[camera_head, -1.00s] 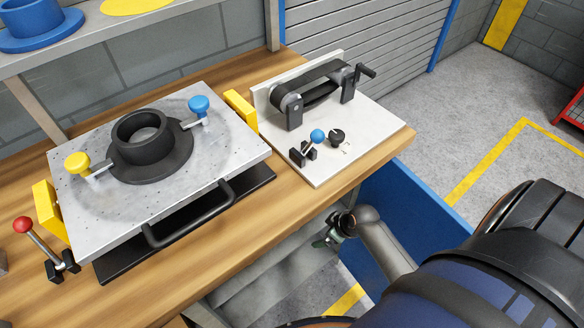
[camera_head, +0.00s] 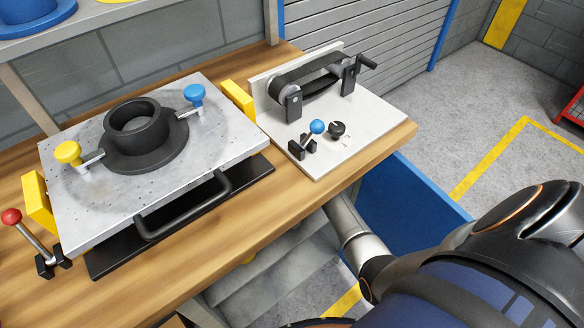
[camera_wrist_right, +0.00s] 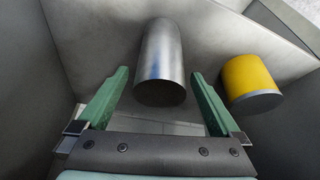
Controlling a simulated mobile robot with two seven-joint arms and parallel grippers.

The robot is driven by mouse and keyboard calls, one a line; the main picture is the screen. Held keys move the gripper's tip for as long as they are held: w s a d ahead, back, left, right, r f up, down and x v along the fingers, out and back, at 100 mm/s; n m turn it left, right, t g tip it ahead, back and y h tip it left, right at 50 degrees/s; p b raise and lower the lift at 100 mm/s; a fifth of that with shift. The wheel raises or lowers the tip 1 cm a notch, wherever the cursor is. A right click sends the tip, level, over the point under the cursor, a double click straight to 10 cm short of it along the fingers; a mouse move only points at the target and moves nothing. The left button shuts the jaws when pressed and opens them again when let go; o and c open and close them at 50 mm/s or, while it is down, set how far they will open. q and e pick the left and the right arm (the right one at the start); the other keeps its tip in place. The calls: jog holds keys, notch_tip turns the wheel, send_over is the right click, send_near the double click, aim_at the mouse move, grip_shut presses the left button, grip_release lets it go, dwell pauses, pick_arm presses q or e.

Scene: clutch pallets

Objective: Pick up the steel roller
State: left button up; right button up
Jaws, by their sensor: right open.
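The steel roller (camera_wrist_right: 160,62) is a plain shiny grey cylinder in the right wrist view, in a grey-walled space like a bin. My right gripper (camera_wrist_right: 160,76) has green fingers spread apart, one to each side of the roller in the picture. A gap shows between each finger and the roller, so it is not gripped. How deep the roller sits between the fingers I cannot tell. In the head view my right arm reaches down beside the bench edge, and its gripper is hidden. My left gripper is not in view.
A yellow cylinder with a grey end (camera_wrist_right: 252,80) lies right of the right finger. Sloping grey walls (camera_wrist_right: 90,40) stand close around the gripper. The wooden bench (camera_head: 235,245) carries a plate with a black ring (camera_head: 137,128) and a belt fixture (camera_head: 313,85).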

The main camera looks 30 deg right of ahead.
jog(key=b+x, duration=0.2)
jog(key=x, duration=0.2)
jog(key=shift+f, duration=0.2)
jog(key=shift+w+f, duration=0.15)
jog(key=shift+f, duration=0.1)
jog(key=c, duration=0.7)
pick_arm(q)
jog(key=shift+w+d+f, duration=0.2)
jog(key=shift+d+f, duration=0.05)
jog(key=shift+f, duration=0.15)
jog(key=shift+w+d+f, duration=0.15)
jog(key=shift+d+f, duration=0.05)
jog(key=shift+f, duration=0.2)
pick_arm(e)
grip_shut()
